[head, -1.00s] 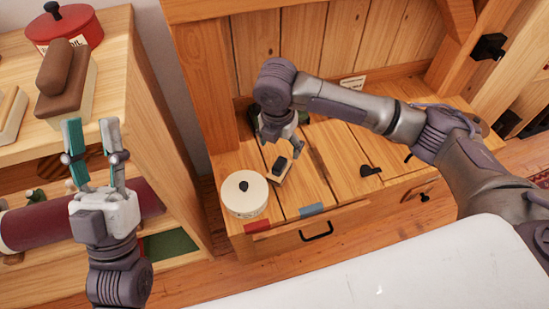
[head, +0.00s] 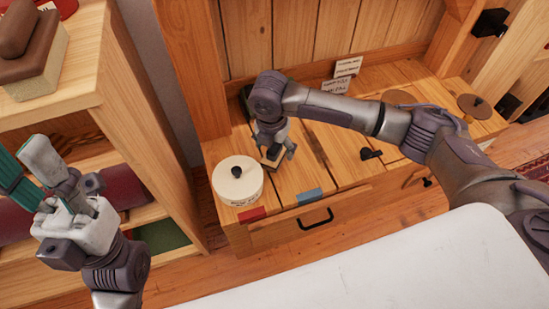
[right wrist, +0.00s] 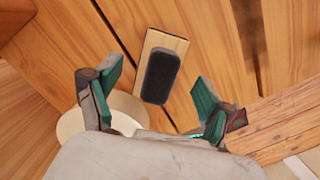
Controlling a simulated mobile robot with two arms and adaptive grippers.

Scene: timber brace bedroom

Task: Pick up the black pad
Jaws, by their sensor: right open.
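The black pad (right wrist: 161,76) lies on a pale wooden block on the plank top. In the right wrist view it shows between the two spread fingers of my right gripper (right wrist: 153,88), with no finger visibly touching it. In the head view the pad (head: 273,154) is a small dark patch, partly hidden under my right gripper (head: 274,147), which is low over it, open and empty. My left gripper (head: 42,178) is at the left in front of the shelf, with its teal-lined fingers apart and nothing between them.
A cream round tin with a black knob (head: 238,182) stands close left of the pad. A black latch-like piece (head: 371,153) and a round brown disc (head: 474,106) lie to the right. Small cards (head: 347,68) stand at the back. A wooden shelf (head: 125,100) rises at the left.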

